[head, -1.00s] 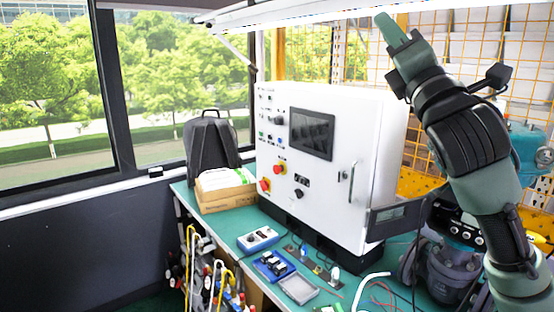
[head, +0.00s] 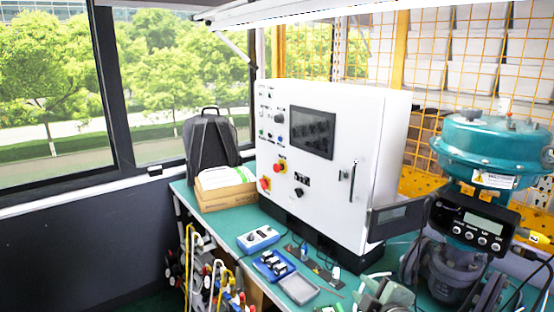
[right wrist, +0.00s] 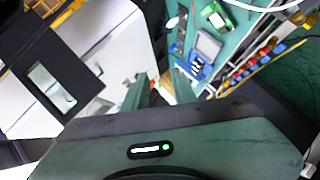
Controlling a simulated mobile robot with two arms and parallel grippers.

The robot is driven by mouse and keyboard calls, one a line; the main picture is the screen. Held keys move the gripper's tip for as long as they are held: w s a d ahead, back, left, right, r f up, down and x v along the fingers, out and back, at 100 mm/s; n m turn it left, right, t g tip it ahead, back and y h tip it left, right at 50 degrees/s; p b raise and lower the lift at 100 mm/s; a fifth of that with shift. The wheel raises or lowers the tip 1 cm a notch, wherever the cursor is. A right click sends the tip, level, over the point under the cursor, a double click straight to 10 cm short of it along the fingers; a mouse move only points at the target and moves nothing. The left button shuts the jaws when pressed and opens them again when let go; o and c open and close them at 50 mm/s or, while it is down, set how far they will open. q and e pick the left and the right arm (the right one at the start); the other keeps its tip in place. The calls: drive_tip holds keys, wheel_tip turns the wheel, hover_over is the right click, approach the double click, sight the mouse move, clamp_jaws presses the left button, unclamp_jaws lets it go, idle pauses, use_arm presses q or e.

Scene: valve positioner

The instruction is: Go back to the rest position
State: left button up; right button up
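My right gripper (head: 372,288) is low at the bottom edge of the head view, in front of the bench and left of the valve assembly. In the right wrist view its two green fingers (right wrist: 160,88) stand apart with nothing between them, so it is open and empty. The teal valve actuator (head: 492,148) stands at the right of the head view. The black positioner (head: 470,222) with its small display and buttons is mounted on its front. My left gripper is not in view.
A white control cabinet (head: 330,165) with a dark screen stands on the green bench (head: 230,222). A blue-white device (head: 257,238), a blue tray (head: 272,265) and a grey tray (head: 298,288) lie near the front edge. Hand tools (head: 205,270) hang at the bench's left.

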drive_tip(key=s+d+f+m+g, duration=0.1)
drive_tip(key=s+f+m+g, duration=0.45)
drive_tip(key=s+f, duration=0.75)
drive_tip(key=s+d+f+m+g, duration=0.1)
drive_tip(key=s+f+m+g, duration=0.6)
drive_tip(key=s, duration=1)
wheel_tip(320, 180, down, 27)
drive_tip(key=s+n+t, duration=0.1)
drive_tip(key=n+t, duration=0.1)
drive_tip(key=s+d+f+g+h, duration=0.1)
drive_tip(key=s+d+f, duration=0.1)
drive_tip(key=s+f, duration=1.5)
drive_tip(key=shift+s+d+g, duration=0.15)
drive_tip(key=shift+d+g, duration=0.2)
